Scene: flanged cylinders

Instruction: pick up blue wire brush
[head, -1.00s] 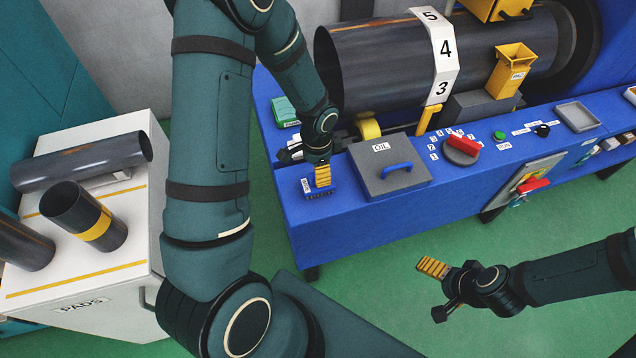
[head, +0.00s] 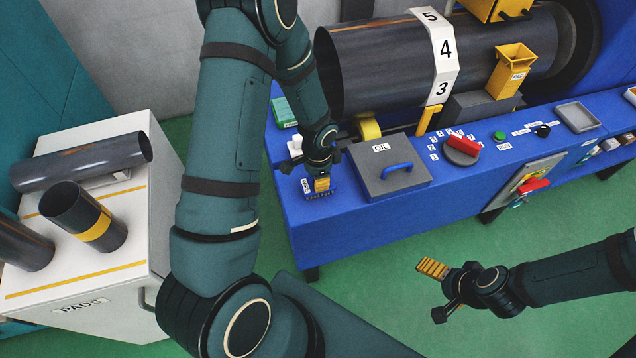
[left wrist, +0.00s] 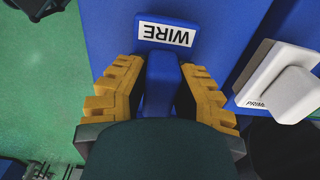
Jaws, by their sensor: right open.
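The blue wire brush (left wrist: 162,80) shows in the left wrist view, its handle lying between the two yellow fingers of my left gripper (left wrist: 161,75). The fingers stand on either side of the handle, with narrow gaps visible, so the gripper looks open around it. A white WIRE label (left wrist: 167,34) is at the far end of the handle. In the head view my left gripper (head: 321,184) points down at the front left corner of the blue bench, hiding most of the brush. My right gripper (head: 436,290) is open and empty above the green floor.
The blue bench (head: 370,225) carries a grey OIL box (head: 390,168) and a large dark cylinder (head: 385,65). A white PRIME block (left wrist: 280,80) is right of the brush in the wrist view. A white PADS cabinet (head: 130,270) with dark tubes stands left.

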